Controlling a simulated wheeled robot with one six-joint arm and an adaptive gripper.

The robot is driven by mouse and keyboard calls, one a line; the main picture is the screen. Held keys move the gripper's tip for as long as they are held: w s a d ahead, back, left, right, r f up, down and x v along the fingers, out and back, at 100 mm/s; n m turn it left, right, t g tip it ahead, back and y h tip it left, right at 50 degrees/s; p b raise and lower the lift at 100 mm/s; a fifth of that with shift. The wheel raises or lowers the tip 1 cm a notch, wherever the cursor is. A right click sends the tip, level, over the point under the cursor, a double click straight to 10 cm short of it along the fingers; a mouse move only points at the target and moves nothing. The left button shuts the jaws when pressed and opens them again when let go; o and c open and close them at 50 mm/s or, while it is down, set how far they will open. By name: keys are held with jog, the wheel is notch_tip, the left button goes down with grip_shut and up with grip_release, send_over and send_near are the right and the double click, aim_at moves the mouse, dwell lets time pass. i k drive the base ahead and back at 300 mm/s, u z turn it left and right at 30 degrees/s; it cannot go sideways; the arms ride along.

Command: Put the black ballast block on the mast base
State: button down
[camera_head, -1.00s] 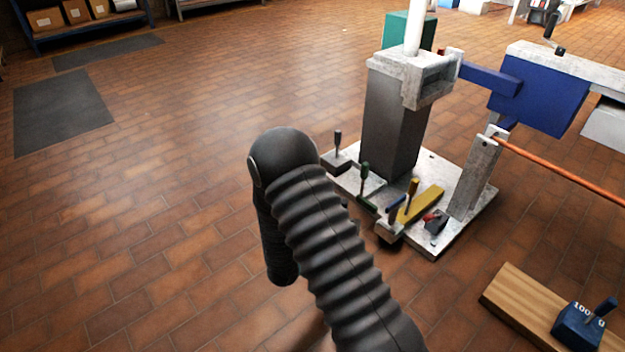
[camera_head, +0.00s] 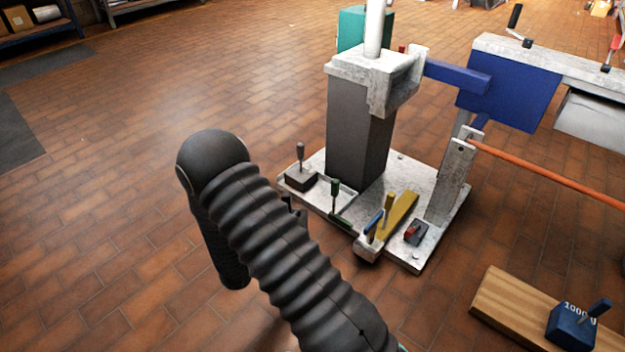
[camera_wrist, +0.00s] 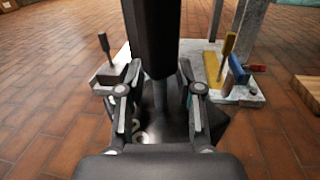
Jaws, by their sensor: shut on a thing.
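My gripper (camera_wrist: 160,88) is shut on the handle of the black ballast block (camera_wrist: 222,120). In the head view my arm hides the block, and only a small part of the gripper (camera_head: 292,212) shows beside the arm. The mast base (camera_head: 318,160) is a pale, speckled metal plate with a dark grey column on it. In the wrist view the base lies beyond the held block. Floor tiles show on both sides of the block.
On the base stand a grey block with a handle (camera_head: 300,180), a green handle (camera_head: 335,190), a yellow bar (camera_head: 398,212) and a small red-black piece (camera_head: 415,233). A blue weight (camera_head: 572,325) sits on a wooden board (camera_head: 505,305) at right. The floor at left is clear.

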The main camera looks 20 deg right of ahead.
aim_at(331, 199)
jog(key=i, duration=1.1)
jog(key=u, duration=0.05)
